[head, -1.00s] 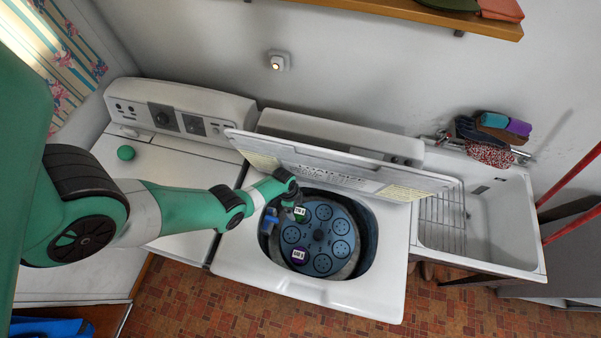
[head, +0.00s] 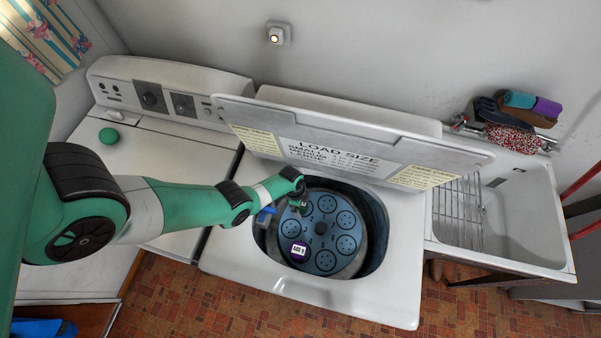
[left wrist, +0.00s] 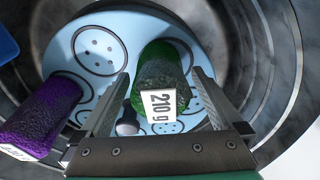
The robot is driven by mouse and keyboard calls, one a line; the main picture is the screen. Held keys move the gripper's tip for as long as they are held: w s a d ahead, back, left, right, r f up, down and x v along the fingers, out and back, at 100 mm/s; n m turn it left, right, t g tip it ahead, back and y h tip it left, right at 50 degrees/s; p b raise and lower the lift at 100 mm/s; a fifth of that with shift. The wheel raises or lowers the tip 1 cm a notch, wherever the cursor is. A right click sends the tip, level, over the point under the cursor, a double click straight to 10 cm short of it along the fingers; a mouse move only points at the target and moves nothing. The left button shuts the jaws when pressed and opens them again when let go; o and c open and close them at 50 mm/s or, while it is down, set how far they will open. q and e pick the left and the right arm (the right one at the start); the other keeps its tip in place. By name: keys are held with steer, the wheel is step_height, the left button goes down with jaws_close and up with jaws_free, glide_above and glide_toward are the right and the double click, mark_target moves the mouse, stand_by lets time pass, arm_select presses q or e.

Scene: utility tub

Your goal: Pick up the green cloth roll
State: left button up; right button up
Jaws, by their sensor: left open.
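The green cloth roll (left wrist: 163,62), with a white "210 g" tag, lies in the washer tub (head: 375,240) on the pale blue dotted disc (head: 338,212). In the head view its small visible part (head: 303,207) is mostly hidden by my left gripper (head: 294,205). In the left wrist view my left gripper (left wrist: 160,76) is open, with one finger on each side of the roll. The roll shows between the fingers; I cannot tell whether either finger touches it. My right gripper is not in view.
A purple roll (head: 298,251) with a white tag lies nearby in the tub; it also shows in the left wrist view (left wrist: 42,115). A blue item (head: 265,217) is at the tub's left side. The raised lid (head: 350,150) stands behind the opening. A sink (head: 525,215) is to the right.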

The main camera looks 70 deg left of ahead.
arm_select(q)
steer(key=shift+w+f, duration=0.1)
steer(key=shift+f, duration=0.1)
jaws_close()
stand_by(0.4)
steer(key=shift+r, duration=0.1)
